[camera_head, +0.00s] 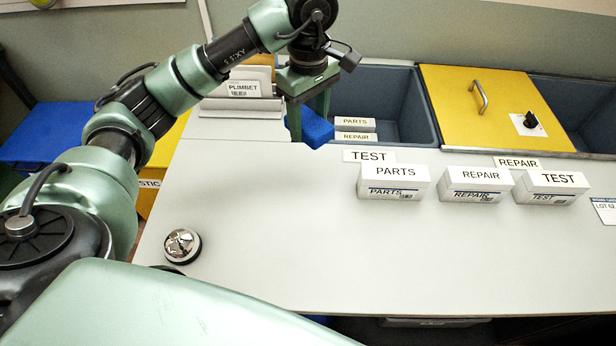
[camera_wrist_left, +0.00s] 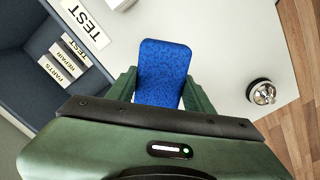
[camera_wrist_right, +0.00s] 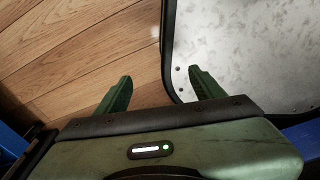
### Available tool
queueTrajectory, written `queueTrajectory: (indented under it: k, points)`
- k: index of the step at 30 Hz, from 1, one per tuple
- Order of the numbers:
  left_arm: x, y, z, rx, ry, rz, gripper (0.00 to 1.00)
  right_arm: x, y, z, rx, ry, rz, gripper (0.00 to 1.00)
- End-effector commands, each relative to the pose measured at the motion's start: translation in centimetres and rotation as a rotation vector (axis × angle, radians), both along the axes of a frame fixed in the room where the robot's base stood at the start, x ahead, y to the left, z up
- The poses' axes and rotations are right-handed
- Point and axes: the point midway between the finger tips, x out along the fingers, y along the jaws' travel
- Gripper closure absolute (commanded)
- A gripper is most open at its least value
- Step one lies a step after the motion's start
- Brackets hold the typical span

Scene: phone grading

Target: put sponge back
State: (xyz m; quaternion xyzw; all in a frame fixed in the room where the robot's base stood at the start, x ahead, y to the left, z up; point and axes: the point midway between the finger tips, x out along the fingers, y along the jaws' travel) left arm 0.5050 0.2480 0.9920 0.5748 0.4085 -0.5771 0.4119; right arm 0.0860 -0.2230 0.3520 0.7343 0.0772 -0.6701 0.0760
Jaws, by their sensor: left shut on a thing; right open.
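A blue sponge (camera_head: 317,129) is between the fingers of my left gripper (camera_head: 307,122), which is shut on it near the counter's back edge, by the left end of the grey bin. In the left wrist view the sponge (camera_wrist_left: 165,62) sticks out past the fingers of the left gripper (camera_wrist_left: 160,92), with the counter top below it. My right gripper (camera_wrist_right: 158,88) is open and empty in the right wrist view, over a wooden floor and beside a pale panel with a dark rim. It does not show in the head view.
White boxes labelled PARTS (camera_head: 393,183), REPAIR (camera_head: 476,184) and TEST (camera_head: 551,187) stand on the counter (camera_head: 300,240). A call bell (camera_head: 182,246) is at the left. A grey bin (camera_head: 400,90) holds more boxes; a yellow lid (camera_head: 480,105) is beside it. The counter's middle is clear.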

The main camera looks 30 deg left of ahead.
Motion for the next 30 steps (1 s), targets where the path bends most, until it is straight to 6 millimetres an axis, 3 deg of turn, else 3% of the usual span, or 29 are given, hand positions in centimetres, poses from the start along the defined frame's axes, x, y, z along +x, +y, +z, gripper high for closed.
queueTrajectory:
  k: [5,9,18,30]
  points:
    - [-0.3,-0.2,-3.2,-0.002,0.009,-0.005,0.81,0.1,-1.1,-0.4,-0.014,-0.001,-0.005,0.31]
    - [-0.3,-0.1,-6.7,0.0,0.009,-0.002,0.81,0.2,-1.7,0.3,-0.02,-0.003,-0.006,0.31]
    - [-0.2,-0.1,-13.8,0.001,0.005,-0.001,0.81,0.2,-1.8,1.2,-0.021,-0.003,-0.003,0.31]
    - [-0.2,-0.2,-17.9,-0.001,0.004,-0.001,0.81,0.2,-0.3,1.6,-0.003,-0.002,-0.002,0.31]
